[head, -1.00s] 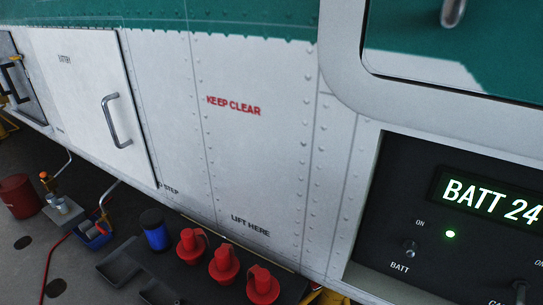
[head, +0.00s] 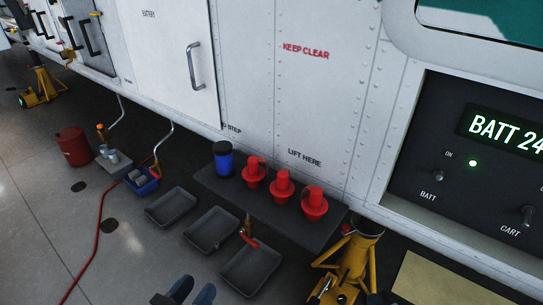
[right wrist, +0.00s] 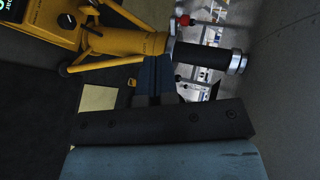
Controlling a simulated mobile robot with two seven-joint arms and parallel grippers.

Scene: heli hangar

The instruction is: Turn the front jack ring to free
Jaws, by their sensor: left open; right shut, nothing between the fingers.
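A yellow jack (head: 353,258) stands under the aircraft's lower edge at the bottom right of the head view. The right wrist view shows a jack's yellow body (right wrist: 135,42), a dark shaft (right wrist: 200,55) and two silver rings, one beside the yellow body (right wrist: 172,46) and one at the shaft's end (right wrist: 236,62). I cannot read any ring setting. My right gripper (right wrist: 154,75) is shut and empty, its fingers close to the jack in that picture; contact cannot be told. My left gripper (head: 193,292) is open and empty at the bottom of the head view.
Grey trays (head: 250,268) lie on the floor. The battery panel (head: 445,170) is at right. Another yellow jack (head: 42,88) stands far left. A red hose crosses the left floor.

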